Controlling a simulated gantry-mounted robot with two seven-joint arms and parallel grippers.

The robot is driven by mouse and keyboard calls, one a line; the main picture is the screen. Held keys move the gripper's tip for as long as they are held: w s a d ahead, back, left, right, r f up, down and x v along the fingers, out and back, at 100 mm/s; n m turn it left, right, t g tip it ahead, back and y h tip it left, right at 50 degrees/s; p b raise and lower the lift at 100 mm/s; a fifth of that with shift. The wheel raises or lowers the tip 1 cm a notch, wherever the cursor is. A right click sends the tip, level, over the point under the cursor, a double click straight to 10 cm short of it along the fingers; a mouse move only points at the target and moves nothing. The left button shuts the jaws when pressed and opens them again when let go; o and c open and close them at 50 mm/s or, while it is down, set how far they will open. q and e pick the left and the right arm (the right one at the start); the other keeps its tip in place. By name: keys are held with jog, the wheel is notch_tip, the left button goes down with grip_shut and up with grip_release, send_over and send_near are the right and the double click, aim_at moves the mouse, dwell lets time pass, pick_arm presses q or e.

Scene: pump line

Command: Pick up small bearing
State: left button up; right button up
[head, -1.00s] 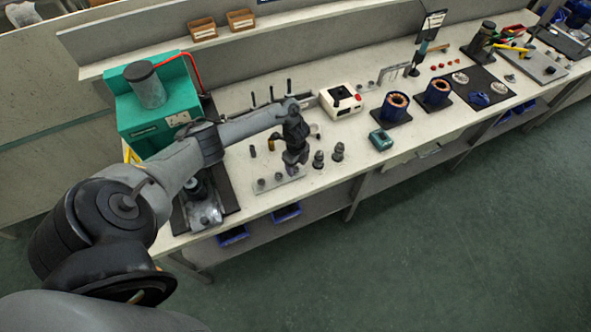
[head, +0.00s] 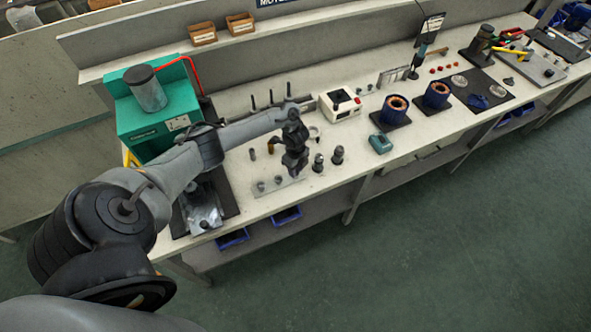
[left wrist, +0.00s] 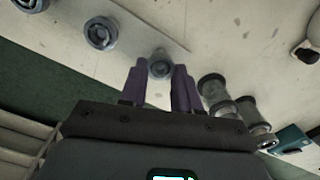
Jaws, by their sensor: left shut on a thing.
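The small bearing (left wrist: 160,67) is a grey ring with a dark centre, between my fingertips in the left wrist view. My left gripper (left wrist: 159,82) is shut on it, with one dark finger on each side. In the head view my left gripper (head: 294,173) points down at the right end of a pale plate (head: 285,191), and it hides the bearing there. I cannot tell whether the bearing touches the plate. Two other bearings stand on the plate, a middle one (head: 277,180) and a left one (head: 261,187). My right gripper is not in view.
Two dark-grey parts (head: 318,163) (head: 337,155) stand upright just right of the gripper. A green machine (head: 150,115) is at the left, with a dark mat (head: 228,197) before it. A white device (head: 340,104) stands behind. The bench's front edge is close.

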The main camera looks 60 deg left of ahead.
pick_arm(q)
jog(key=shift+r, duration=0.65)
notch_tip(320, 180, up, 3)
jog(key=shift+f+p, duration=0.15)
jog(key=shift+p, duration=0.2)
jog(key=d+r+p, duration=0.4)
jog(key=d+r, duration=0.2)
jog(key=d, duration=0.5)
jog(key=shift+d+r, duration=0.35)
jog(key=shift+r, duration=0.05)
